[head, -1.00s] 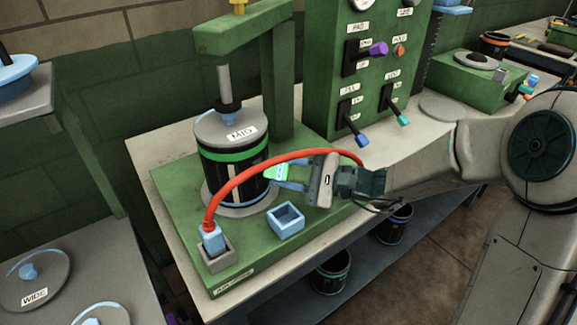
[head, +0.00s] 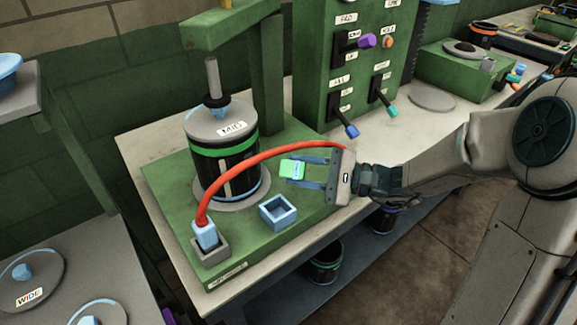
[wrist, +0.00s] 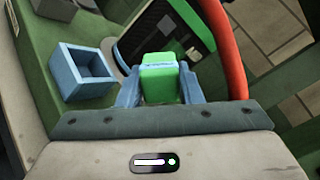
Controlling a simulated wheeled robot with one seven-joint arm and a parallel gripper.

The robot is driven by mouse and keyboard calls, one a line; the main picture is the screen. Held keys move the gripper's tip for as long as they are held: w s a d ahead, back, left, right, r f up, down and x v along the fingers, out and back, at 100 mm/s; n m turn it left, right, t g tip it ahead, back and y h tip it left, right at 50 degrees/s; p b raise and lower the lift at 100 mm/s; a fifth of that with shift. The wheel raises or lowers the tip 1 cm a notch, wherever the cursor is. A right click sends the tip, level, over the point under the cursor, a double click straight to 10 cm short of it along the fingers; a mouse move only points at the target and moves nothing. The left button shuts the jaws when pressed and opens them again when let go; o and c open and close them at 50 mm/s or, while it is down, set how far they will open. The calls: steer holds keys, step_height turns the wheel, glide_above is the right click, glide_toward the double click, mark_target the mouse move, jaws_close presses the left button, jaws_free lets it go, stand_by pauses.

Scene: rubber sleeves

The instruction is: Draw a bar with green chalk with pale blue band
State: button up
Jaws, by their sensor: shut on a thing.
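My gripper (head: 291,171) is shut on a green chalk (head: 291,169), a small block with a pale blue band. The sleeve's far side is hidden.
A red hose (head: 262,160) arches from a blue plug over the base to behind my gripper. An open blue box (head: 278,213) stands below the chalk. The green panel (head: 345,70) with levers stands behind. Lids lie on the left bench.

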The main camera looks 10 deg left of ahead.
mark_target(281, 167)
steer(key=shift+d, duration=0.2)
steer(key=shift+d, duration=1.55)
steer(key=shift+a, duration=0.15)
steer(key=shift+s+a+r, duration=0.1)
steer(key=shift+s+a, duration=0.05)
steer(key=shift+a, duration=3.1)
steer(key=shift+a+b, duration=0.5)
steer(key=shift+a, duration=0.55)
